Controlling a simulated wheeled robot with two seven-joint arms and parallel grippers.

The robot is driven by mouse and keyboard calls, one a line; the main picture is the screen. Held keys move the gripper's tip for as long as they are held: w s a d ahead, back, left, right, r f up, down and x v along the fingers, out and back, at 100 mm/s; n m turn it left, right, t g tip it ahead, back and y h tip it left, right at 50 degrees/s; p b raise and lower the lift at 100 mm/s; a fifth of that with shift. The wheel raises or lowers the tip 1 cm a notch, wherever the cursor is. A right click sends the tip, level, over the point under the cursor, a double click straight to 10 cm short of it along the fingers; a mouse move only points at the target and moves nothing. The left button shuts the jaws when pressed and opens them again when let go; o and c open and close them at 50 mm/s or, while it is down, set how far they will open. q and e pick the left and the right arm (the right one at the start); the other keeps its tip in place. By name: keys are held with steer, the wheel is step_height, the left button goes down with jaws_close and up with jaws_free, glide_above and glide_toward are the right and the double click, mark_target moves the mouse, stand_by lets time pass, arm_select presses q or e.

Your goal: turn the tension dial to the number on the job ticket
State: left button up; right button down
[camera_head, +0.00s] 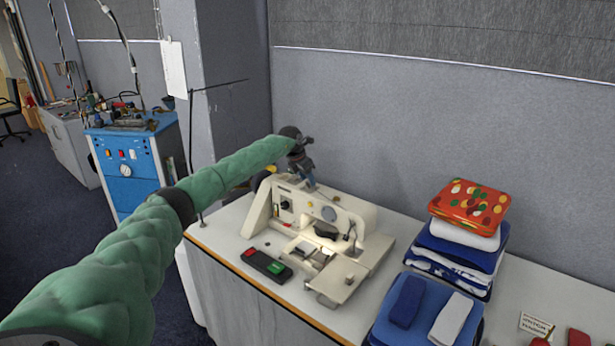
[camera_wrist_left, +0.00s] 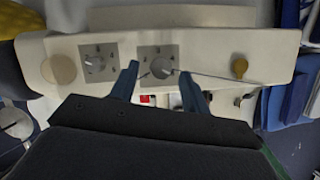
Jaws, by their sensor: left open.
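The cream sewing machine (camera_head: 340,221) stands on the long table. My left gripper (camera_head: 304,181) is open above the machine. In the left wrist view its blue fingertips (camera_wrist_left: 160,72) straddle the right dial; contact is unclear. A small white printed card (camera_head: 537,325) at the right may be the job ticket; its print is unreadable. My right gripper is out of view.
A black switch box (camera_head: 266,265) with red and green buttons lies before the machine. Folded cloth stacks (camera_head: 461,243) and a blue pile (camera_head: 425,312) stand to its right. A grey wall panel (camera_head: 400,110) rises behind. A blue cabinet (camera_head: 125,160) stands at left.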

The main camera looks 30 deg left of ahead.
arm_select(q)
steer(key=shift+w+d+f, duration=0.1)
steer(key=shift+w+f, duration=0.05)
steer(key=shift+f, duration=0.35)
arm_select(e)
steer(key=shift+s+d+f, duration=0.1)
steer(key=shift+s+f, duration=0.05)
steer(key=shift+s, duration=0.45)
arm_select(q)
steer(key=c, duration=1)
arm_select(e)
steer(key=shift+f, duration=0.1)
